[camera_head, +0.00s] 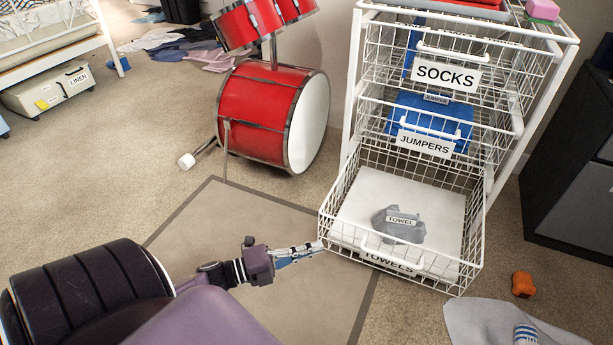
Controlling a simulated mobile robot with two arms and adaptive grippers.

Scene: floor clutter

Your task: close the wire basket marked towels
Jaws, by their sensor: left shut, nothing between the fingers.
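The white wire basket marked TOWELS (456,276) is the lowest of the drawer unit and is pulled out toward me. A crumpled grey towel (408,233) with a TOWEL label lies inside on its pale bottom. My left gripper (318,246) is shut and empty. Its tips are at the basket's front left corner; I cannot tell whether they touch it. My right gripper is not in view.
Baskets marked SOCKS (446,75) and JUMPERS (425,144) sit above. A red drum (262,112) stands left of the unit. A small orange object (522,284) and a grey cloth (480,322) lie on the floor to the right. A dark cabinet (570,150) stands at far right.

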